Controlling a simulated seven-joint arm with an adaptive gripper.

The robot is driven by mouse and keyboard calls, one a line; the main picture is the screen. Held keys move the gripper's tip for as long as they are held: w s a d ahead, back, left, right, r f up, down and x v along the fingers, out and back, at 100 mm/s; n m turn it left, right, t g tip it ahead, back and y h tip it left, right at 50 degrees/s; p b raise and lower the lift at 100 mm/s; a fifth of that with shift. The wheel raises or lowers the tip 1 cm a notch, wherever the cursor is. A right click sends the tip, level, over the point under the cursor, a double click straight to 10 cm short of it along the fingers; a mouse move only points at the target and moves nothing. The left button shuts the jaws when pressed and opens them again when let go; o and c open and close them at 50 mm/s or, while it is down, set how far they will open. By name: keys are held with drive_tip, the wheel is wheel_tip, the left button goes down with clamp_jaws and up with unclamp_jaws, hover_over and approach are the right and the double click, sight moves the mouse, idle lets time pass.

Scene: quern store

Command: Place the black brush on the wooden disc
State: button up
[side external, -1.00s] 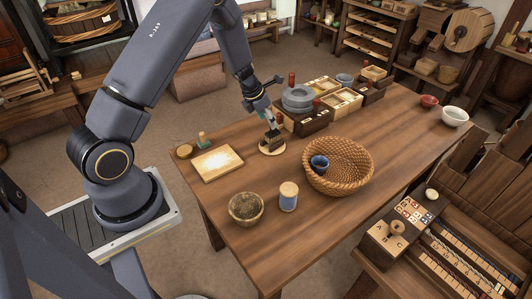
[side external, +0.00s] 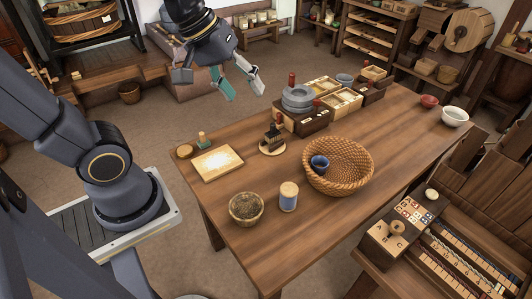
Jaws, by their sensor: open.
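The black brush (side external: 272,136) has a dark bristle block and a reddish upright handle. It rests on the round, light wooden disc (side external: 265,152) on the table, just in front of the grey quern. My gripper (side external: 243,92) is above and beyond the table's far left edge, well clear of the brush. Its fingers are spread apart with nothing between them.
The grey stone quern (side external: 297,97) stands on a dark box behind the brush. A pale board (side external: 217,163) lies to the left. A wicker basket (side external: 353,168) holding a blue cup (side external: 319,163) is at right. A grain bowl (side external: 246,207) and a lidded jar (side external: 289,196) stand in front.

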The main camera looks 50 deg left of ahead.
drive_tip(key=s+m+y, duration=0.1)
drive_tip(key=s+m, duration=0.5)
drive_tip(key=m, duration=0.1)
drive_tip(key=shift+s+a+r+t+y, duration=0.25)
drive_tip(key=shift+a+r+t+y, duration=0.05)
drive_tip(key=shift+a+r+y, duration=0.1)
